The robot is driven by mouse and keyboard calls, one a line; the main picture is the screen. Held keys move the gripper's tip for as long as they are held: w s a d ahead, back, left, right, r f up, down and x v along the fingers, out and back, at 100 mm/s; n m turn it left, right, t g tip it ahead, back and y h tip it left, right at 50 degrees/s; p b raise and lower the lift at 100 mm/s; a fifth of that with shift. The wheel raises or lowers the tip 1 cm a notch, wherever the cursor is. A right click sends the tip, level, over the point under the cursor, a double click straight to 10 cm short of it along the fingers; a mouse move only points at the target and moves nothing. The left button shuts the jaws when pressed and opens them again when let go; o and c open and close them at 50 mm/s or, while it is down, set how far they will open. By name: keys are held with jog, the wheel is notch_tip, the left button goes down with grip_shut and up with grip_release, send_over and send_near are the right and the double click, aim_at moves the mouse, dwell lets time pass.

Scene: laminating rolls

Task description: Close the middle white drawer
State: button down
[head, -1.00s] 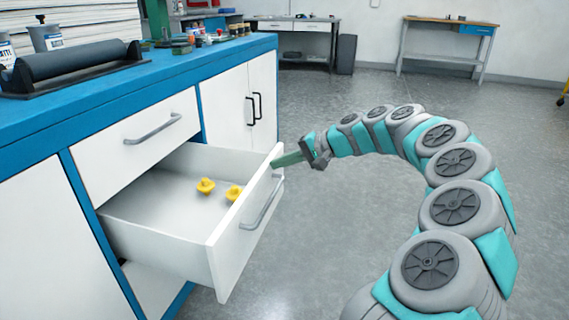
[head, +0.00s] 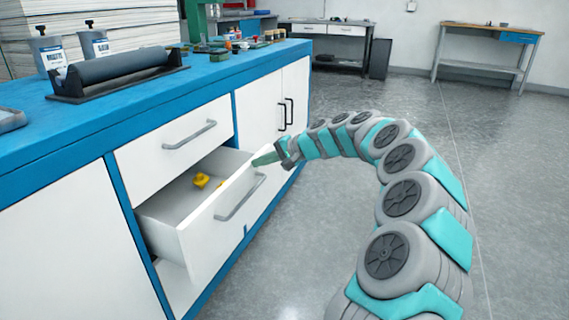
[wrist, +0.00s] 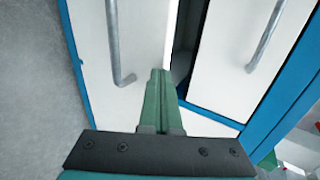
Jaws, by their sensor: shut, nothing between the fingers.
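The middle white drawer (head: 222,222) is partly open below another white drawer (head: 180,147) in the head view. Its grey handle (head: 241,197) is on the front.
The blue countertop (head: 150,105) carries a black roller (head: 118,68), bottles and small jars. White double doors (head: 280,105) with black handles are beyond the drawers. Open grey floor (head: 330,230) lies to the right. Two workbenches stand at the back.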

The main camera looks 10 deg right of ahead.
jog(key=w+a+p, duration=0.1)
jog(key=w+a, duration=0.5)
jog(key=a, duration=0.2)
jog(key=shift+w+a, duration=0.15)
jog(key=shift+a, duration=0.2)
